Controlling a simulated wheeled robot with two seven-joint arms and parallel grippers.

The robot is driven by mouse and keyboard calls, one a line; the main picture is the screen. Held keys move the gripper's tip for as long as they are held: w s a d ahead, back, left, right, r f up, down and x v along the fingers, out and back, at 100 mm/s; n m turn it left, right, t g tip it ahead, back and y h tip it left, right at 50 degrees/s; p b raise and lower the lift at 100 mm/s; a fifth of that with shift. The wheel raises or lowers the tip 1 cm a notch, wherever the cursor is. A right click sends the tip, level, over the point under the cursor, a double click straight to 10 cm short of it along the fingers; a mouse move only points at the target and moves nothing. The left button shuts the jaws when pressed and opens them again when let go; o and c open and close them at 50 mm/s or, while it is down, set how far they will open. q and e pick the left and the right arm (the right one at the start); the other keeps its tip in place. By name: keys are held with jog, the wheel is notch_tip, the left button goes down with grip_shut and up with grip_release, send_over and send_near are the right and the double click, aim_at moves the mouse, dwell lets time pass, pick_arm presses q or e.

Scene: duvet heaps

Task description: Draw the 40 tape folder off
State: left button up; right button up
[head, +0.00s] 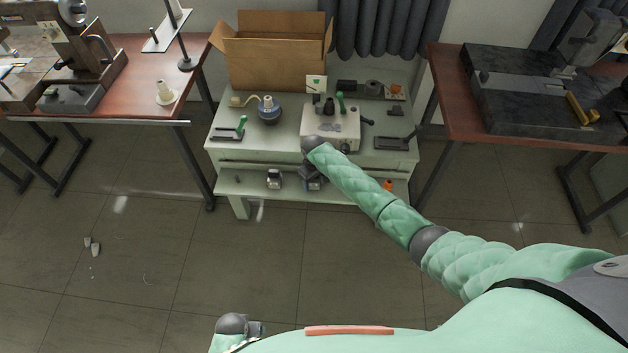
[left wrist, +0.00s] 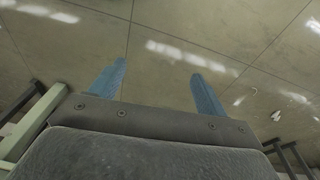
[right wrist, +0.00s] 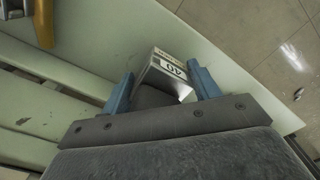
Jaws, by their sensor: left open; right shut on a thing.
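The 40 tape folder is a small pale box-like block (right wrist: 166,68) with a black "40" on its label, in the right wrist view. My right gripper (right wrist: 163,88) is shut on it, with one blue finger on each side. In the head view my right gripper (head: 312,184) is at the lower shelf of the pale green bench, and my wrist and gripper hide most of the folder there. My left gripper (left wrist: 159,72) is open and empty over the floor in the left wrist view.
The pale green bench (head: 232,152) bears a cardboard box (head: 275,65), a grey machine (head: 330,125) and small tools above the lower shelf (head: 345,190). Another small block (head: 274,179) sits left of my right gripper. Brown tables flank the bench. The floor in front is mostly clear.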

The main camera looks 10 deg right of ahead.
jog(key=shift+r, duration=0.25)
jog(key=shift+r+p, duration=0.25)
jog(key=shift+p, duration=0.15)
jog(key=shift+r+p, duration=0.3)
jog(key=shift+p, duration=0.05)
jog(key=shift+r, duration=0.15)
jog(key=shift+r+p, duration=0.3)
jog(key=shift+p, duration=0.15)
jog(key=shift+r+p, duration=0.75)
jog(key=shift+p, duration=0.05)
jog(key=shift+r+p, duration=0.35)
jog(key=shift+r, duration=0.3)
jog(key=shift+p, duration=0.3)
pick_arm(q)
jog(key=s+a+f, duration=0.2)
jog(key=f, duration=0.4)
jog(key=s+a+f, duration=0.1)
jog(key=a+f, duration=0.1)
jog(key=f, duration=0.4)
jog(key=shift+s+f+t, duration=0.3)
jog(key=shift+s+t, duration=0.05)
jog(key=shift+t, duration=0.05)
